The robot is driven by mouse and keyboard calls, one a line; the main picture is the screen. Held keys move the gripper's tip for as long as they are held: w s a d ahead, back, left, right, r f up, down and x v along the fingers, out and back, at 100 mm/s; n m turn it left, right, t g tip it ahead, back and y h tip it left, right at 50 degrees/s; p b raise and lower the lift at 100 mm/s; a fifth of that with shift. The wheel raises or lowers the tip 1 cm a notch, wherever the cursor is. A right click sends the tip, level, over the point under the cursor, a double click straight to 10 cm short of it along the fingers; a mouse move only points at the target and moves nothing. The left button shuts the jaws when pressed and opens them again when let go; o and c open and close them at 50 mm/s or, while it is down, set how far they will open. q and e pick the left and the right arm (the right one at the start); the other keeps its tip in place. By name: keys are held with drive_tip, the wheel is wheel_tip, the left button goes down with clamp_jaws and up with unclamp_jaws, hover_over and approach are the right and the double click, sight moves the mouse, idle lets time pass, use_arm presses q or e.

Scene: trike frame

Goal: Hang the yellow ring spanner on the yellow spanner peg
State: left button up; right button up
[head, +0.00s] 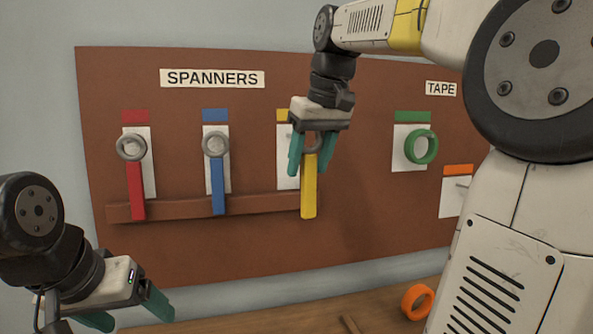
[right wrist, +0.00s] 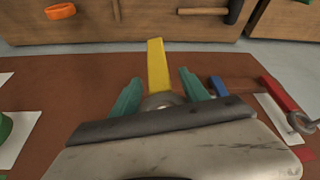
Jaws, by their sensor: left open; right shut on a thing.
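The yellow ring spanner (head: 309,188) hangs handle down from my right gripper (head: 308,160), close in front of the board. My right gripper is shut on its grey ring end, which also shows between the fingers in the right wrist view (right wrist: 160,101). The yellow label (head: 283,115) and its white backing card (head: 287,168) are just left of and behind the gripper. The yellow spanner peg is hidden behind the gripper and spanner, so I cannot tell whether the ring is around it. My left gripper (head: 128,312) is open and empty at lower left.
The red spanner (head: 135,187) and blue spanner (head: 217,185) hang on the brown board (head: 370,210) to the left. A wooden rail (head: 260,203) crosses below. Green tape (head: 421,147) hangs to the right. Orange tape (head: 417,302) lies on the bench (head: 385,310).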

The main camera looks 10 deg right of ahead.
drive_tip(key=shift+w+a, duration=0.15)
drive_tip(key=shift+w, duration=0.05)
drive_tip(key=w+f, duration=0.1)
drive_tip(key=w, duration=1.1)
drive_tip(key=shift+a+f, duration=0.15)
drive_tip(key=shift+f, duration=0.15)
idle(0.7)
idle(0.6)
drive_tip(key=o, duration=1.7)
